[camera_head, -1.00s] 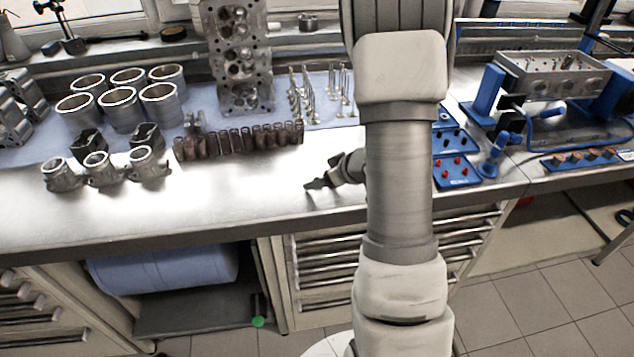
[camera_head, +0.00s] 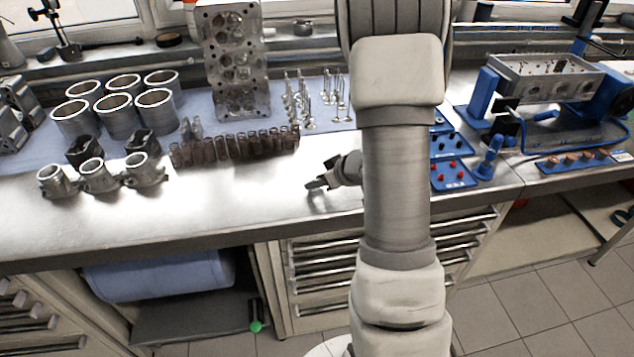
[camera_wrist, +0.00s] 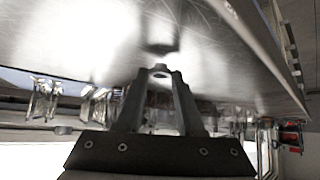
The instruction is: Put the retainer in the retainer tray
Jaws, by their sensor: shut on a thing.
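My gripper (camera_head: 318,186) hangs low over the bare metal bench top, left of my forearm. In the wrist view its two fingers (camera_wrist: 160,76) are shut on a small grey ring-like piece, seemingly the retainer (camera_wrist: 160,69), held at the tips. The retainer is too small to make out in the head view. Blue trays stand to the right, beyond my forearm: one with red pieces (camera_head: 451,184) in front and one with dark pieces (camera_head: 447,157) behind it. I cannot tell which is the retainer tray. My arm hides their left side.
A cylinder head (camera_head: 235,60) stands at the back. The front bench top is clear.

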